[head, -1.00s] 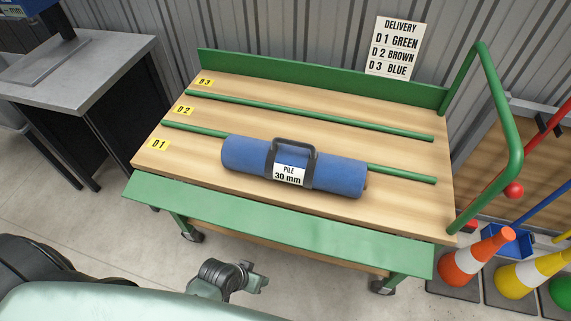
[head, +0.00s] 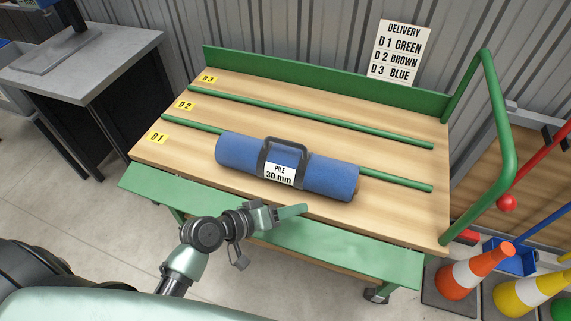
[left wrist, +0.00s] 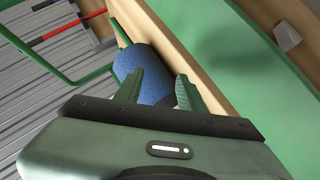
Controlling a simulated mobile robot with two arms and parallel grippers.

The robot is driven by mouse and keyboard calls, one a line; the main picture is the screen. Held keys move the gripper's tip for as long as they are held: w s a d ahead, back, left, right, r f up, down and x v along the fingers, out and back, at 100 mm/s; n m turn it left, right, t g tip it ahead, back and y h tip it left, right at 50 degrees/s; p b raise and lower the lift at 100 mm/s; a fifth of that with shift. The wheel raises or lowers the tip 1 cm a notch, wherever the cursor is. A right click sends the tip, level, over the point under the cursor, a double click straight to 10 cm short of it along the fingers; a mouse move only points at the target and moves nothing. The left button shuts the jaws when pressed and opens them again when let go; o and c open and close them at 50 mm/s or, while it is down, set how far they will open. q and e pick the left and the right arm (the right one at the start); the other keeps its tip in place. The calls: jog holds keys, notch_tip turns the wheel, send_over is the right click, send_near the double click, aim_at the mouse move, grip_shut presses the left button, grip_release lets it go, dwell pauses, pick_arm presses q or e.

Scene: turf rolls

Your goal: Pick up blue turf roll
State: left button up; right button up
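The blue turf roll (head: 235,153) lies on its side in the front lane, D1, of the wooden cart top. It has a dark carry handle (head: 287,143) on top and a white tag reading "PILE 30 mm" (head: 279,174). My left gripper (head: 302,210) is at the cart's front edge, in front of the roll and apart from it. In the left wrist view the gripper's two green fingers (left wrist: 159,84) stand apart with the roll (left wrist: 143,66) beyond them. The fingers hide part of the roll there. My right gripper is out of view.
The cart (head: 395,210) has green rails (head: 395,180) between lanes marked D1, D2 and D3. A sign (head: 398,52) lists D1 green, D2 brown, D3 blue. A green push handle (head: 507,150) rises at right, near cones (head: 473,270). Lanes D2 and D3 are empty.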

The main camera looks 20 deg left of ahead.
aim_at(277, 141)
pick_arm(q)
jog(key=w+a+r+n+t, duration=0.2)
jog(key=w+a+n, duration=0.1)
jog(key=w+a+r+n+t+y, duration=0.1)
jog(key=w+a+r+n+t, duration=0.2)
jog(key=w+n, duration=0.1)
jog(key=w+a+r+n+t+y, duration=0.1)
jog(key=w+a+r+n+t, duration=0.1)
jog(key=w+a+n, duration=0.1)
jog(key=shift+w+r+n, duration=0.2)
jog(key=shift+w+n, duration=0.2)
jog(key=shift+w, duration=0.15)
jog(key=shift+w+d, duration=0.1)
jog(key=shift+w, duration=0.3)
jog(key=w+d, duration=0.1)
jog(key=w+d+p, duration=0.1)
jog(key=w, duration=0.1)
jog(key=w+d, duration=0.1)
jog(key=w, duration=0.1)
jog(key=shift+w+d+f+p, duration=0.1)
jog(key=shift+w+d+p, duration=0.1)
jog(key=shift+d+p, duration=0.2)
jog(key=shift+w+f, duration=0.1)
jog(key=shift+w, duration=0.15)
jog(key=shift+s, duration=0.1)
grip_shut()
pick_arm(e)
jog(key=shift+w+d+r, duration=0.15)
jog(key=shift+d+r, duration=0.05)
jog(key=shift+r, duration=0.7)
